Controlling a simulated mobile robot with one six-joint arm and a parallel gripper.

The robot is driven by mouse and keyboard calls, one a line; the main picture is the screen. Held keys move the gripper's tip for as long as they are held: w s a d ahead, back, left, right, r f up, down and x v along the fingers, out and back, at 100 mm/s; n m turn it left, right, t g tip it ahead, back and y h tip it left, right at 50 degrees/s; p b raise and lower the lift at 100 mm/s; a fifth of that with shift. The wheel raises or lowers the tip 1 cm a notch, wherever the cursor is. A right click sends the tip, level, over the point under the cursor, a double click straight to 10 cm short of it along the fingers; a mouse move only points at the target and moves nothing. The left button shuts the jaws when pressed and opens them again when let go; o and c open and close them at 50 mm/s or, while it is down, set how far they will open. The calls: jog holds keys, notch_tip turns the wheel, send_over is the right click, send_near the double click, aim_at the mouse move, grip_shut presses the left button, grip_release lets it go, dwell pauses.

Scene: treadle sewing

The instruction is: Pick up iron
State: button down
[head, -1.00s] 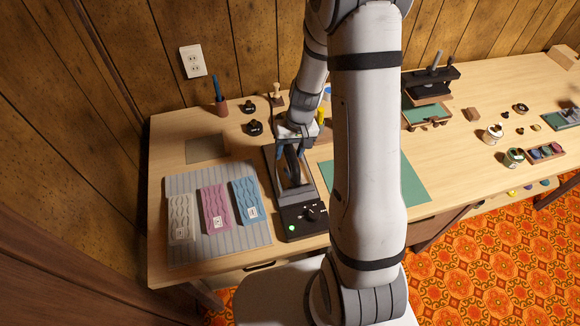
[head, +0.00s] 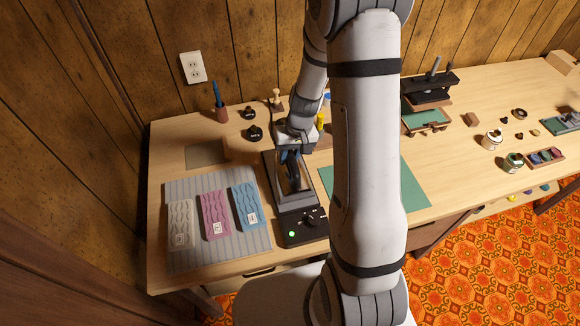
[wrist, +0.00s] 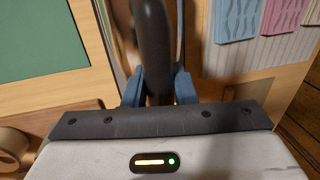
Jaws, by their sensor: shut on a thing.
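The iron (head: 294,174) sits in its stand (head: 300,218), a dark frame with a black front panel, a knob and a lit green light. Only its dark handle shows clearly. My gripper (head: 289,157) comes down from above and is shut on the handle. In the wrist view the dark handle (wrist: 151,45) runs between the two blue fingers of my gripper (wrist: 160,88). The sole of the iron is hidden, and I cannot tell whether it touches the stand.
Left of the stand, a grey striped mat (head: 187,250) bears white, pink (head: 215,208) and blue (head: 245,197) patterned pieces. A green mat (head: 408,190) lies to the right, partly behind my arm.

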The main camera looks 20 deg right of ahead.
jog(key=shift+r, duration=0.1)
jog(key=shift+r+p, duration=0.45)
jog(key=shift+p, duration=0.15)
notch_tip(320, 180, up, 9)
jog(key=shift+w+f+b, duration=0.1)
jog(key=shift+b, duration=0.4)
jog(key=shift+w+r+p, duration=0.1)
jog(key=shift+r+p, duration=0.15)
jog(key=shift+p, duration=0.05)
jog(key=shift+w+f+p, duration=0.2)
jog(key=shift+w+p, duration=0.4)
jog(key=shift+p, duration=0.55)
jog(key=w+f+p, duration=0.1)
jog(key=p, duration=0.1)
jog(key=w+f+p, duration=0.1)
jog(key=f+p, duration=0.1)
jog(key=shift+w+d+f+p, duration=0.15)
jog(key=shift+w+f+p, duration=0.1)
jog(key=shift+f+p, duration=0.2)
jog(key=shift+d+f, duration=0.15)
jog(key=shift+d, duration=0.5)
